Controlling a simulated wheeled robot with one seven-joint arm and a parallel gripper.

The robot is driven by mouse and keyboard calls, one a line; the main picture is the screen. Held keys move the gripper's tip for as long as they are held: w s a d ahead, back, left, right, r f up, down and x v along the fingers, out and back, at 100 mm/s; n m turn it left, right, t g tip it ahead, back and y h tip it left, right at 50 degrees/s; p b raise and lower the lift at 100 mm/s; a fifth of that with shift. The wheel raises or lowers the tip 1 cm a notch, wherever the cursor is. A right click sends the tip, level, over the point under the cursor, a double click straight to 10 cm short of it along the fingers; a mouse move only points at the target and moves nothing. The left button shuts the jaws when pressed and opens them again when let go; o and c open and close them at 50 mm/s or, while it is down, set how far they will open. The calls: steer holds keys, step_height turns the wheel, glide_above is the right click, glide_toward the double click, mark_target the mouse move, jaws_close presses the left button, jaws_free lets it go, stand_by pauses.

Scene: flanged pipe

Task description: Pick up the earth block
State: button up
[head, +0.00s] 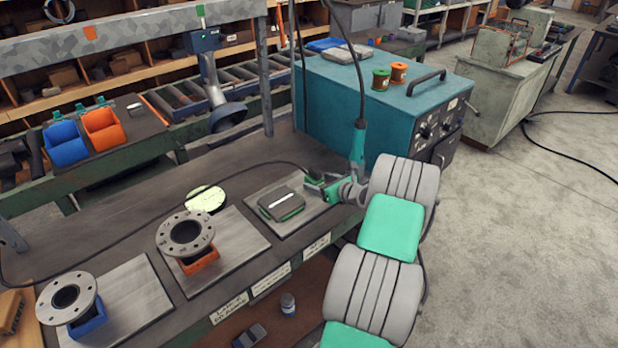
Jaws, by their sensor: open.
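A dark, flat block with green lower edges and a white stripe on top (282,204) lies on a grey metal plate (298,225) at the right end of the bench. A black cable (225,166) runs across the bench to a small dark piece beside my gripper (318,186). I cannot tell for sure which of these is the earth block. My green gripper is open, just right of and behind the striped block, apart from it. The exact finger gap is small and partly hidden.
Flanged pipes stand on an orange stand (198,261) and a blue stand (90,321) to the left. A round pale-green disc (206,199) lies behind. A teal cabinet (335,100) and a hanging teal-handled tool (358,146) are close to my wrist.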

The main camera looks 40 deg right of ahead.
mark_target(319, 179)
steer(key=shift+h, duration=0.3)
steer(key=w, duration=0.1)
steer(key=w+d+f+p, duration=0.1)
steer(key=w, duration=0.1)
steer(key=shift+w+d+f+p, duration=0.3)
steer(key=shift+w+f+p, duration=0.05)
steer(key=shift+w+p, duration=0.05)
steer(key=shift+w+f, duration=0.2)
steer(key=shift+w, duration=0.15)
steer(key=shift+c, duration=0.4)
jaws_close()
steer(key=shift+r, duration=0.15)
